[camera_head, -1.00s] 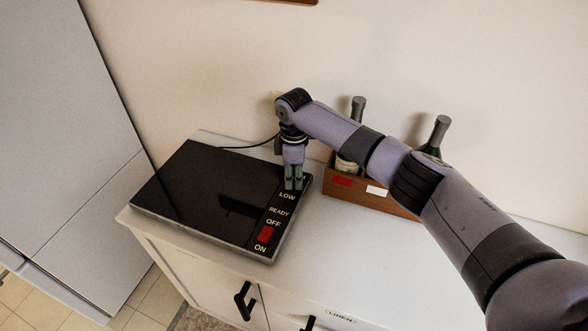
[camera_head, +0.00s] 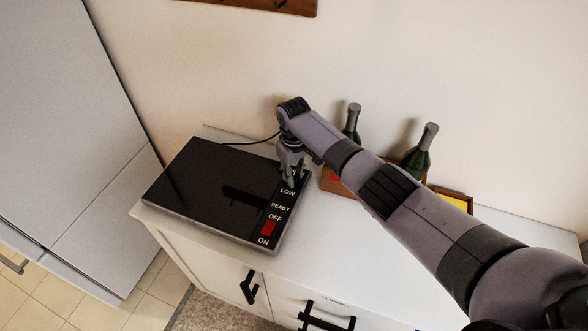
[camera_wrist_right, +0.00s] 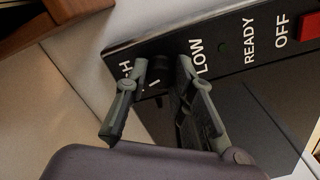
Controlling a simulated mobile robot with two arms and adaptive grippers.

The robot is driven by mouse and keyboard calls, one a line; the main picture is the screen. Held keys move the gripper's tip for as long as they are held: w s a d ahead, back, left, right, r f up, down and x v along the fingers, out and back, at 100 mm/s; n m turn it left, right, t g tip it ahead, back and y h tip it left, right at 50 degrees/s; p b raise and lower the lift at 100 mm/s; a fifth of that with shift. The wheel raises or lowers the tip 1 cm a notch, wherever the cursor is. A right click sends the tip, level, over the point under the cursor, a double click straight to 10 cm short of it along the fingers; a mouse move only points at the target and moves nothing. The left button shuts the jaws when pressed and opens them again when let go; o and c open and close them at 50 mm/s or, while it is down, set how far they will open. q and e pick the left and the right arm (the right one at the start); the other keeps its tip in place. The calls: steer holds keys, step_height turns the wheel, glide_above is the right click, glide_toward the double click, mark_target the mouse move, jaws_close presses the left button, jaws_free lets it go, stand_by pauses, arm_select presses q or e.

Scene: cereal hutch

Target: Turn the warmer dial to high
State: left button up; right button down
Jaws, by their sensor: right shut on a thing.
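The warmer is a flat black plate (camera_head: 205,185) on the white cabinet top, with a label strip along its right side. The dark dial (camera_wrist_right: 158,70) sits between the LOW label and a partly hidden label ending in H in the right wrist view. My right gripper (camera_head: 290,181) points down at the strip's far end. In the right wrist view its two fingers (camera_wrist_right: 161,66) are on either side of the dial and shut on it. The dial's pointer is hidden. My left gripper is not in view.
A red switch (camera_head: 268,228) sits between OFF and ON on the strip. Behind my right arm stands a wooden box (camera_head: 328,181) with green bottles (camera_head: 417,155). A cable runs to the wall. A tall grey cabinet (camera_head: 65,150) stands left. The countertop's front right is clear.

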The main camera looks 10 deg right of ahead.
mark_target(294, 175)
steer(key=shift+m+p, duration=0.45)
steer(key=shift+m, duration=0.65)
steer(key=c, duration=1.4)
jaws_free()
steer(key=shift+o, duration=0.2)
steer(key=shift+r, duration=0.2)
step_height(294, 175, up, 12)
steer(key=shift+f, duration=0.2)
